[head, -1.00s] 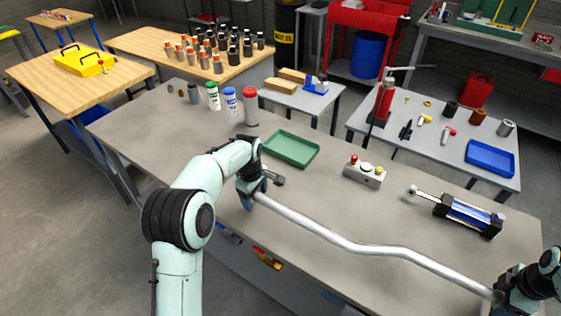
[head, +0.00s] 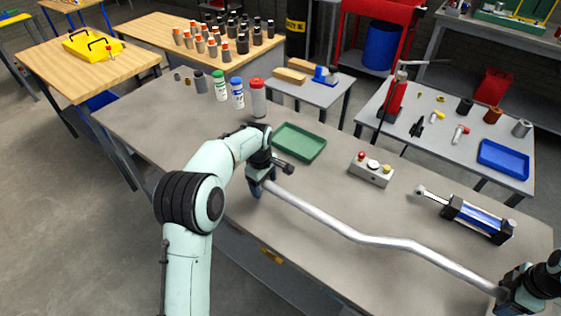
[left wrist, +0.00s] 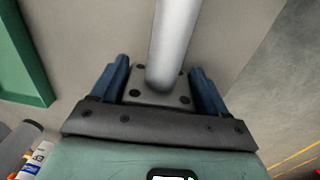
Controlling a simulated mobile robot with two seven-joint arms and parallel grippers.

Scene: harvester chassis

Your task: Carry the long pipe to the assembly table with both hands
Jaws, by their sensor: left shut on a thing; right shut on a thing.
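The long pipe (head: 345,231) is silver-grey with a bend near its middle. It spans between my two grippers over the front part of the grey table (head: 160,118). My left gripper (head: 259,185) is shut on its left end. In the left wrist view the pipe (left wrist: 174,45) runs away from between the blue fingers of the left gripper (left wrist: 158,92). My right gripper (head: 503,300) is at the lower right, shut on the pipe's other end; its fingers are partly hidden. I cannot tell how high the pipe is above the table.
On the grey table are a green tray (head: 300,142), a button box (head: 371,170), a blue cylinder (head: 478,219) and several bottles (head: 238,93). Behind stand a small table with wooden blocks (head: 290,75) and a table with a blue tray (head: 503,160). Clear floor (head: 90,250) lies at left.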

